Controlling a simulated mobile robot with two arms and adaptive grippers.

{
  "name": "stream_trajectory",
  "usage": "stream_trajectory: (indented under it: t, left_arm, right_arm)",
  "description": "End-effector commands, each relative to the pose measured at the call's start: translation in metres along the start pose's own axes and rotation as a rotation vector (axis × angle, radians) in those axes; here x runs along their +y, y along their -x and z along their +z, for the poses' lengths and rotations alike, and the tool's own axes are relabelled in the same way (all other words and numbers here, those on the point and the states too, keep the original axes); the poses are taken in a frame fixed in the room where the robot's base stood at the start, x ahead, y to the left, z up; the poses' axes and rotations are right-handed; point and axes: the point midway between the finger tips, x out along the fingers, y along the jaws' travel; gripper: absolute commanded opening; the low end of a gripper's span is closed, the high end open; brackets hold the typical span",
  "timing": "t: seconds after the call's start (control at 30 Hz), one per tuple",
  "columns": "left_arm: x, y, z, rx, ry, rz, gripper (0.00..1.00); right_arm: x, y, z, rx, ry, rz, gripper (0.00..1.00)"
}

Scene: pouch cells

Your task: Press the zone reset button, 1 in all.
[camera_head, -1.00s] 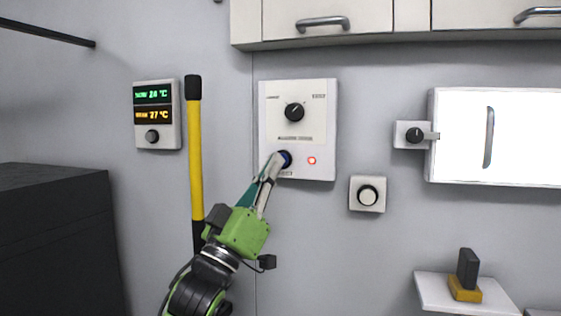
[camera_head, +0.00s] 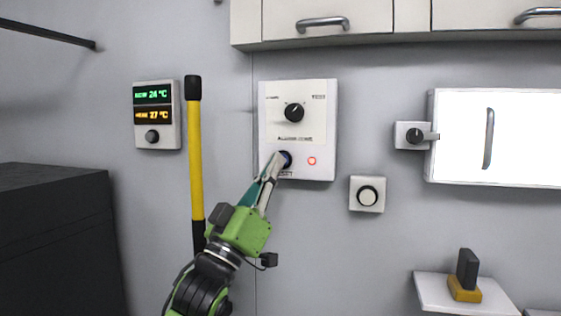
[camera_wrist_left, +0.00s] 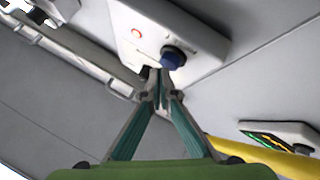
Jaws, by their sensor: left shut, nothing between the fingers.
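The white control panel (camera_head: 318,172) is on the wall, with a black knob (camera_head: 294,112), a small lit red lamp (camera_head: 312,161) and a blue button (camera_head: 287,156) with a dark collar at its lower left. The button also shows in the left wrist view (camera_wrist_left: 173,58). My left gripper (camera_head: 279,157) is shut and empty, its fingertips at the button and partly covering it. In the left wrist view its fingertips (camera_wrist_left: 160,72) are just below the button; whether they touch it I cannot tell. My right gripper is not in view.
A yellow pole with black ends (camera_head: 196,150) stands left of the panel, beside a temperature display (camera_head: 157,142). A cabinet (camera_head: 345,18) hangs above; a shelf (camera_head: 440,290) is at lower right.

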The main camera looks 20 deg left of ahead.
Motion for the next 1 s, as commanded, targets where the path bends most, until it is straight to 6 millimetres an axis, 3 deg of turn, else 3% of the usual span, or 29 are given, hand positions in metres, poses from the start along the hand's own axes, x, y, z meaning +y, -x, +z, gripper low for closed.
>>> stream_trajectory:
  t: [1.0]
  left_arm:
    - [-0.0053, -0.0074, 0.0055, 0.000, 0.001, 0.000, 0.00]
  right_arm:
    - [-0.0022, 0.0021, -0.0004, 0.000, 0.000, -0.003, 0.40]
